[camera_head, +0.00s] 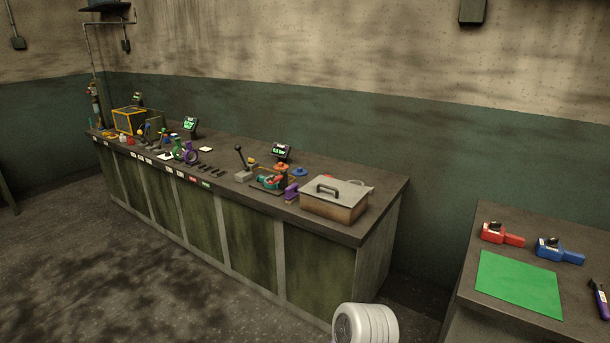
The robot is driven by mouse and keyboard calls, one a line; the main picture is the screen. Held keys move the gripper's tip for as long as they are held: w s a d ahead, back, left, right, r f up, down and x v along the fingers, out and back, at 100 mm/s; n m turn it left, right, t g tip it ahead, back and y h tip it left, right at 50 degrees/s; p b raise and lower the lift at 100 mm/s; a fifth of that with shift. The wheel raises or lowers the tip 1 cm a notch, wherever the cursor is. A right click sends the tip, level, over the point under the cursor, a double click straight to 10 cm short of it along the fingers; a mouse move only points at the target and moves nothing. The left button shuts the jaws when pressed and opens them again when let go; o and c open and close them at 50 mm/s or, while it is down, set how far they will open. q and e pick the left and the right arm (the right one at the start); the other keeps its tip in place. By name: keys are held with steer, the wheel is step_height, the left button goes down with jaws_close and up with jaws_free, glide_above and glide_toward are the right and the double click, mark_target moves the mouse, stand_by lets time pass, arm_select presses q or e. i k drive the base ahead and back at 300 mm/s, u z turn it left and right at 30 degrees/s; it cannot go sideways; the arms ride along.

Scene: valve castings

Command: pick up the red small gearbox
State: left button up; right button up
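A red small gearbox (504,237) lies near the back left edge of the table at the right. It has a blocky body with a pale label, a black part on top, and a narrower arm pointing right. It stands behind a green mat (519,284) and apart from it. Neither of my grippers is in view, and nothing touches the gearbox.
A similar blue gearbox (566,255) lies right of the red one. A dark tool with purple (599,299) is at the right edge. A long workbench (385,201) holds a lidded box (334,210) and several fittings. Floor separates bench and table.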

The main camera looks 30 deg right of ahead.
mark_target(487, 234)
steer(key=z, duration=0.35)
steer(key=i, duration=1.55)
steer(key=z, duration=1)
